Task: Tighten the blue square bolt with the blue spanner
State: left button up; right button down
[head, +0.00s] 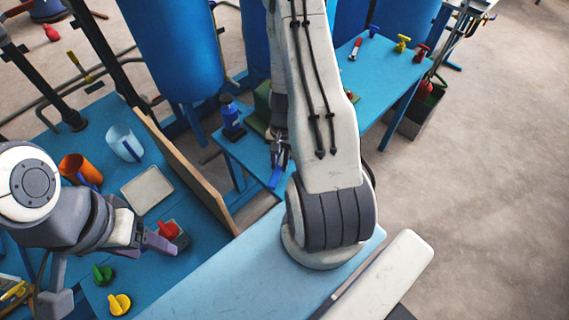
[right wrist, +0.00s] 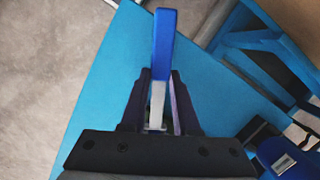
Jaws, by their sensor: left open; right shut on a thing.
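The blue spanner (right wrist: 163,40) is held in my right gripper (right wrist: 158,90) in the right wrist view. Its blue end sticks out past the fingertips, and a pale metal part lies between the fingers. In the head view, my right gripper (head: 279,148) is partly behind my own arm, over a blue table, with the blue of the spanner (head: 275,177) below it. My left gripper (head: 158,244) is open at the left, close to a red knob (head: 167,230). I cannot make out the blue square bolt in either view.
A wooden board (head: 185,160) stands along the left bench, which carries an orange cup (head: 78,168), a clear cup (head: 124,142), and green (head: 102,274) and yellow (head: 119,304) knobs.

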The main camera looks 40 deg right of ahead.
jog(key=shift+w+a+m+t, duration=0.15)
jog(key=shift+w+m+t, duration=0.15)
jog(key=shift+w+m, duration=0.8)
jog(key=shift+w+a+m+t, duration=0.15)
jog(key=shift+w+m, duration=0.5)
jog(key=shift+m, duration=0.25)
jog(key=shift+w+a+m+t, duration=0.15)
jog(key=shift+w+m, duration=0.45)
jog(key=shift+m, duration=0.3)
jog(key=shift+r, duration=0.15)
jog(key=shift+s+a+r+p, duration=0.1)
jog(key=shift+r+p, duration=1)
jog(key=shift+r, duration=0.1)
jog(key=shift+s+r+p, duration=0.1)
jog(key=shift+r+p, duration=0.95)
jog(key=shift+r, duration=0.1)
